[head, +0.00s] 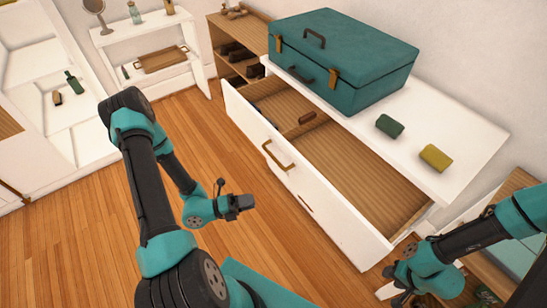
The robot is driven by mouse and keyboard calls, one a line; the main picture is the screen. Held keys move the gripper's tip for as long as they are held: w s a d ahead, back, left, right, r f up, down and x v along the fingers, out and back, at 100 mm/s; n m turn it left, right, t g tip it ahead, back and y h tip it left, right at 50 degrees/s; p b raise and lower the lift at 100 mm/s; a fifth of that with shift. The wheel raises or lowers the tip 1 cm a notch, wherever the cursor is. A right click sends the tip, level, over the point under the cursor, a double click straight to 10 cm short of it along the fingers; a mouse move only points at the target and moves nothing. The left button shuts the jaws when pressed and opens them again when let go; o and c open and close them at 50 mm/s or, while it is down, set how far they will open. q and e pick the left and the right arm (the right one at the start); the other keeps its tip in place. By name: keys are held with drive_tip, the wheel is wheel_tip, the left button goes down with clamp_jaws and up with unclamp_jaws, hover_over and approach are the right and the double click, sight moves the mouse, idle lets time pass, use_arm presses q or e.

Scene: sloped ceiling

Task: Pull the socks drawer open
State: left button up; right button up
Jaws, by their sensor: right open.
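A white dresser stands right of centre with a teal suitcase on its top. Its upper drawer (283,150) is pulled well out, showing a wood-lined inside with a divider and a few small items. A brown bar handle (278,157) is on its front. No label shows which drawer is for socks. A dark green roll (389,126) and a yellow roll (435,158), perhaps socks, lie on the dresser top. My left gripper (243,203) is in front of the drawer, apart from the handle; its jaw gap is unclear. My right gripper (390,278) is open near the dresser's right end.
The teal suitcase (340,62) sits at the back of the dresser top. A wooden shelf (225,40) stands behind the dresser's left end. A white shelf unit (135,45) is at the back left. The wood floor (75,235) at left is clear.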

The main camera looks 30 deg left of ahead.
sight(273, 156)
use_arm(q)
drive_tip(key=w+a+n+t+y, duration=0.2)
drive_tip(key=a+n+t+y, duration=0.3)
drive_tip(key=a+n+t, duration=0.1)
drive_tip(key=shift+w+a+r+n, duration=0.3)
drive_tip(key=shift+a+n, duration=0.2)
drive_tip(key=shift+a, duration=0.3)
drive_tip(key=x, duration=1.7)
drive_tip(key=shift+w+d, duration=0.15)
drive_tip(key=shift+w, duration=0.05)
clamp_jaws()
